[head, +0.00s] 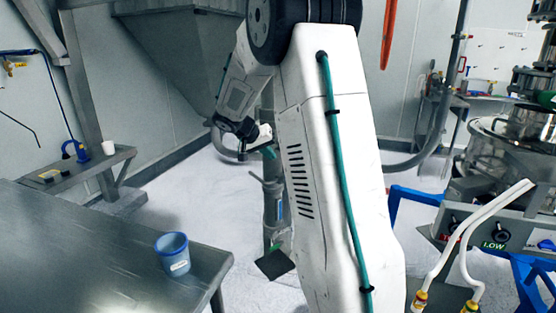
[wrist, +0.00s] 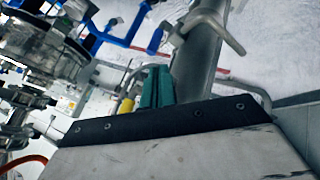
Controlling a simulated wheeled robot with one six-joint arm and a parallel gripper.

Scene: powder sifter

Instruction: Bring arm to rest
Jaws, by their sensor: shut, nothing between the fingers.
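My gripper (wrist: 157,88) shows in the wrist view as two teal fingers pressed together beyond a dark plate, with nothing between them. In the head view my arm is raised and bent in the middle of the picture. Its large white link hides much of the room behind it. Only a small teal part of my gripper (head: 269,152) shows to the left of that link, in the air above the floor. It touches nothing that I can see.
A metal table (head: 100,250) with a blue cup (head: 173,254) stands at lower left. A side bench (head: 85,172) is at the left wall. The sifter machine (head: 495,155) with its control panel (head: 490,235) stands at right. A grey pipe (wrist: 197,65) passes behind the fingers.

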